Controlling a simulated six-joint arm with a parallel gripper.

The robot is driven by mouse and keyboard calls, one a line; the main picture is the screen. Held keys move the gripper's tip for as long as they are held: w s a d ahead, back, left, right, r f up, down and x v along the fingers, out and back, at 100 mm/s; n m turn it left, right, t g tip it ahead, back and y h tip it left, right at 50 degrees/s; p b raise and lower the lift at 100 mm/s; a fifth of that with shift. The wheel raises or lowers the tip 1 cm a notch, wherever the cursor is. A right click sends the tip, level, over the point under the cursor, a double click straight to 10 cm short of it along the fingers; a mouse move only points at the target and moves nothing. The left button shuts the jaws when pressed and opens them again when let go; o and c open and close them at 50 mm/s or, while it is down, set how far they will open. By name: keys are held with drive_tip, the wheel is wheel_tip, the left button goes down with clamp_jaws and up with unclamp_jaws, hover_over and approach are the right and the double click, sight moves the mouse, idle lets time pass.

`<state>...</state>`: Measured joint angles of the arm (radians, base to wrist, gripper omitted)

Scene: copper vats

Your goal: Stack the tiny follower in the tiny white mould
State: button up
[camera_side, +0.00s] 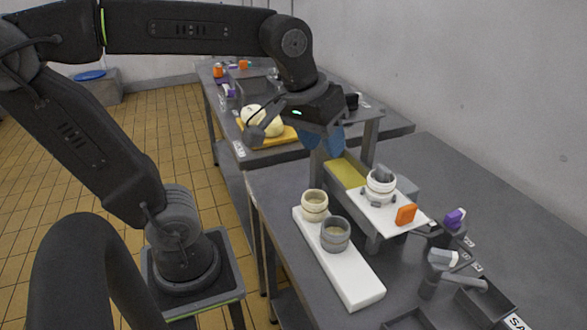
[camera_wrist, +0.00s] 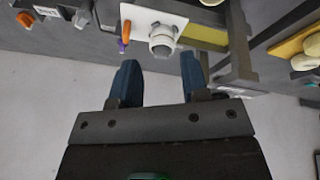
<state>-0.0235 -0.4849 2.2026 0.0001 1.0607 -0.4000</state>
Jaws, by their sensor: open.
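A small white mould (camera_side: 381,190) stands on a white plate on the raised stand; it also shows in the wrist view (camera_wrist: 162,36). A grey piece (camera_side: 383,174) shows at the top of the white mould, perhaps a follower; I cannot tell how deep it sits. A cream mould (camera_side: 314,207) and a grey mould (camera_side: 335,238) stand on a long white board. My gripper (camera_side: 326,150) has blue fingers and is up and left of the white mould in the side view. In the wrist view my gripper (camera_wrist: 160,75) is open, with nothing between its fingers.
An orange block (camera_side: 406,214) is at the white plate's front edge. A purple-topped item (camera_side: 455,217) and a grey-handled tool (camera_side: 443,257) stand to the right, near dark trays. The front half of the white board (camera_side: 354,284) is bare. A second table stands behind.

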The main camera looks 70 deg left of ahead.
drive_tip(key=s+f+m+t, duration=0.1)
drive_tip(key=s+f+m, duration=0.3)
drive_tip(key=s, duration=0.1)
drive_tip(key=shift+s+d+f+m, duration=0.25)
drive_tip(key=shift+s+d+m, duration=0.05)
drive_tip(key=shift+m, duration=0.1)
